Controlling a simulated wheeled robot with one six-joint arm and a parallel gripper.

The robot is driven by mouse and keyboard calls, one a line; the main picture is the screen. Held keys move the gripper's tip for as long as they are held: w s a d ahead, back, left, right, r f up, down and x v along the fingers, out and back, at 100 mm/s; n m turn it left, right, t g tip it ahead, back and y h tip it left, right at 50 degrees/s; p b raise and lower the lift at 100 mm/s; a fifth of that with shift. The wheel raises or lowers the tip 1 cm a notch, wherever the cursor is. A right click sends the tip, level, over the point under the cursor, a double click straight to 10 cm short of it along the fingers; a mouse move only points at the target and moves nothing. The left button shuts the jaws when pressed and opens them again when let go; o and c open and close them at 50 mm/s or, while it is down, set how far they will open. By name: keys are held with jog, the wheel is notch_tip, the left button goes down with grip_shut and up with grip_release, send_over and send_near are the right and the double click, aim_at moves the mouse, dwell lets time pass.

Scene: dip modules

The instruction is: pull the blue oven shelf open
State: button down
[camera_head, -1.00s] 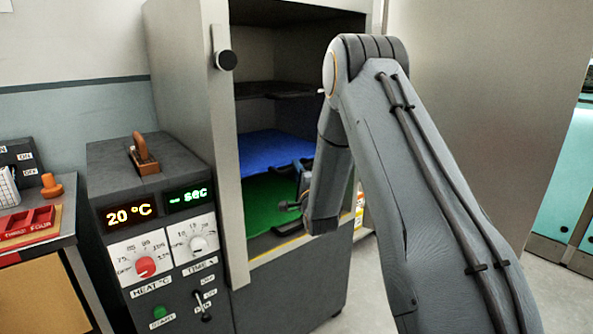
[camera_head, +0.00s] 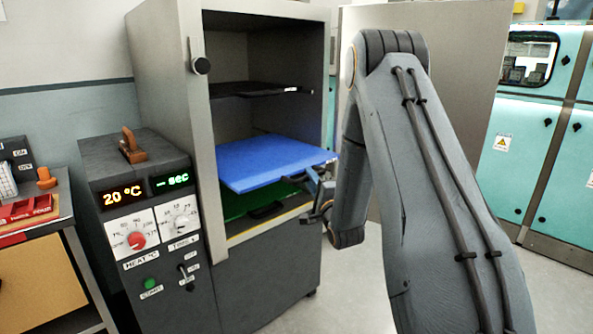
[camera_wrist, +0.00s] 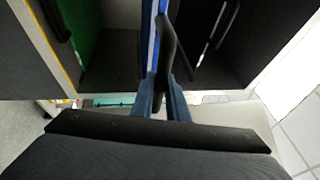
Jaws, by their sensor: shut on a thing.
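The blue shelf (camera_head: 268,160) sticks partly out of the front of the grey oven (camera_head: 171,110), level, above the green shelf (camera_head: 245,203). My gripper (camera_head: 318,186) is at the shelf's front edge, shut on its dark handle. In the wrist view the blue shelf (camera_wrist: 149,35) shows edge-on, and my gripper's fingers (camera_wrist: 162,98) close around the black handle (camera_wrist: 171,45). My arm hides part of the space right of the oven.
A dark upper shelf (camera_head: 255,90) sits inside the oven. The control box (camera_head: 140,200) stands left of the oven. The open oven door (camera_head: 468,120) stands to the right, behind my arm. Grey floor lies in front.

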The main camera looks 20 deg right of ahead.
jog(key=s+d+p, duration=0.1)
jog(key=s+d, duration=0.1)
jog(key=s, duration=0.4)
jog(key=shift+d, duration=0.15)
jog(key=c, duration=1.7)
grip_release()
jog(key=s, duration=0.2)
jog(key=s+f, duration=0.1)
jog(key=s, duration=0.4)
jog(key=shift+s+f+b, duration=0.25)
jog(key=shift+s+b, duration=0.1)
